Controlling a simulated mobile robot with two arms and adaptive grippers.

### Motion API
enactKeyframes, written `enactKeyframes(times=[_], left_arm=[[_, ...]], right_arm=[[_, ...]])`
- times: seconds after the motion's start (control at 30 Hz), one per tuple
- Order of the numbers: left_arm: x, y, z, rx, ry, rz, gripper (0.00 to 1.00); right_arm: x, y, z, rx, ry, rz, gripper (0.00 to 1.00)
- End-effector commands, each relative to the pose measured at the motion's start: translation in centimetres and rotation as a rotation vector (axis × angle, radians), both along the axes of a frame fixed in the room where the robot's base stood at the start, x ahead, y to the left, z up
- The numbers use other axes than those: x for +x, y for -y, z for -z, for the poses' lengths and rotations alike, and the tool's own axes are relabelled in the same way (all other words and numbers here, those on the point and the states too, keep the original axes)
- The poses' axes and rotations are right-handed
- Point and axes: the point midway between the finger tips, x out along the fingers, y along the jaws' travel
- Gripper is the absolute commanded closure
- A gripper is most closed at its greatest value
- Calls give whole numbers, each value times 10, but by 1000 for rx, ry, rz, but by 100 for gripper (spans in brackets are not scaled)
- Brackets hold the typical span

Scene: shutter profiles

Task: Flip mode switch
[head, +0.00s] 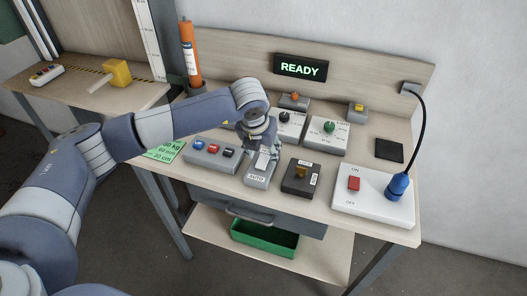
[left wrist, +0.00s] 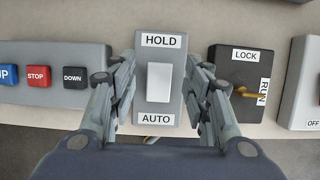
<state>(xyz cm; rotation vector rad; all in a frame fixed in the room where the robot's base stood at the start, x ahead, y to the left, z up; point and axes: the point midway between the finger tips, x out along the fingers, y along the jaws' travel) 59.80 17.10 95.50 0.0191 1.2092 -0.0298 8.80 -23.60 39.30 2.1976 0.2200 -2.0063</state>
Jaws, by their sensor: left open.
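The mode switch is a grey box (left wrist: 176,55) with a white rocker (left wrist: 159,83), a HOLD label (left wrist: 160,40) at its far end and an AUTO label (left wrist: 156,118) at its near end. In the head view the box (head: 258,181) stands near the table's front edge. My left gripper (left wrist: 160,92) is open, with one finger on either side of the box. Whether the fingers touch it I cannot tell. In the head view the left gripper (head: 262,147) is over the box and partly hides the rocker. My right gripper is not in view.
A grey box with UP, STOP and DOWN buttons (head: 210,152) stands to the left. A black LOCK/RUN key box (head: 300,178) stands to the right.

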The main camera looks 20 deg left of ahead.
Motion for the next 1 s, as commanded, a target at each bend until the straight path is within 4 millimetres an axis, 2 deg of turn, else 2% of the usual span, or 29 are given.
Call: enactKeyframes(times=[0.3,0.5,0.67,1.0], left_arm=[[-23,-1,-64,0,5,2,55],[-34,-1,-90,0,3,0,55],[-37,-2,-98,1,1,1,55],[-37,-2,-98,1,1,1,55]], right_arm=[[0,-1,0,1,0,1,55],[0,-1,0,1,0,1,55],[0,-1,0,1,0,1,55],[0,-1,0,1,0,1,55]])
